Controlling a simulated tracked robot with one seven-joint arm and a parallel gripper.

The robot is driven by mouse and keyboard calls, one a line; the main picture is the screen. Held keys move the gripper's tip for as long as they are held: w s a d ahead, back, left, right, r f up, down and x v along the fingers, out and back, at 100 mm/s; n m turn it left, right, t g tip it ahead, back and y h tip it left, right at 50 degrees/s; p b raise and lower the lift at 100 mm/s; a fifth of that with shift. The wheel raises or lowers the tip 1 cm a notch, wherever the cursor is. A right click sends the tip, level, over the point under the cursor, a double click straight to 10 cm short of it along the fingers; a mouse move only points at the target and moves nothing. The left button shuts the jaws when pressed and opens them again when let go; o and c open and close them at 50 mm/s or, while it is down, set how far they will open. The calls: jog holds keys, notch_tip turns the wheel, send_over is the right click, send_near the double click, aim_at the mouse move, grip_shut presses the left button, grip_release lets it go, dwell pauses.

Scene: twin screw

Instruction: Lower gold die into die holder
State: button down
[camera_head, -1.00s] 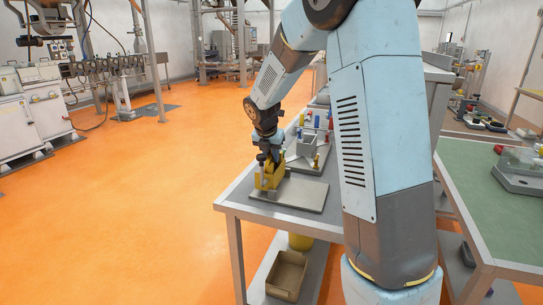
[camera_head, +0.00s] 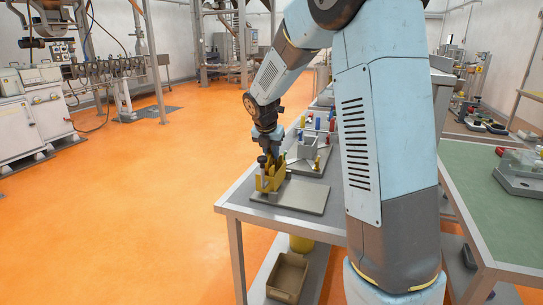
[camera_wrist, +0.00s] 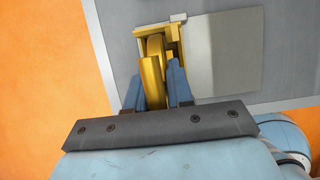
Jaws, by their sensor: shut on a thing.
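The gold die (camera_wrist: 152,78) is between the two blue fingers of my gripper (camera_wrist: 158,88), which is shut on it, in the wrist view. The yellow die holder (camera_wrist: 174,31) lies just beyond and around the die's far end in that view. In the head view the holder (camera_head: 268,183) stands on a grey plate at the table's near left corner, with my gripper (camera_head: 268,158) pointing down directly over it. The die is hard to tell from the holder there. I cannot tell how deep it sits.
The grey plate (camera_head: 307,197) is bare to the right of the holder. A grey block (camera_head: 307,146) and several small coloured pieces stand farther back on the table (camera_head: 237,200). A cardboard box (camera_head: 287,276) sits on the shelf below. A green-topped table (camera_head: 486,190) is at the right.

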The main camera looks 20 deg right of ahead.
jog(key=shift+r, duration=5.8)
